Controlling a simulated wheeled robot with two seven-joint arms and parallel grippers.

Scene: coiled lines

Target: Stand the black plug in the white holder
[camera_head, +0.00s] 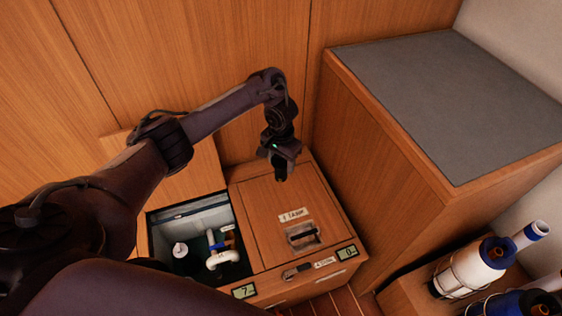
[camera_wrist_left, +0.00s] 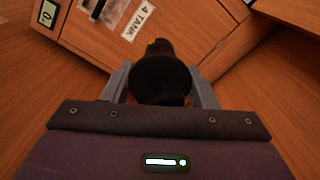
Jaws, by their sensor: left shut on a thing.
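My left gripper (camera_head: 281,172) is above the back part of the closed wooden lid (camera_head: 268,205), pointing down. In the left wrist view its two grey fingers (camera_wrist_left: 160,90) are shut on the black plug (camera_wrist_left: 162,72), which has a wide dark round body and a small yellowish spot at its far end. In the head view the plug is hard to tell from the dark gripper. A small white round-topped piece (camera_head: 180,250) stands in the open compartment to the left; I cannot tell for sure that it is the white holder. My right gripper is not in view.
The open compartment (camera_head: 153,235) also holds a white bent pipe (camera_head: 222,258) and a blue-handled part (camera_head: 229,245). The lid has a recessed handle (camera_head: 302,236). A tall grey-topped cabinet (camera_head: 450,95) rises to the right.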

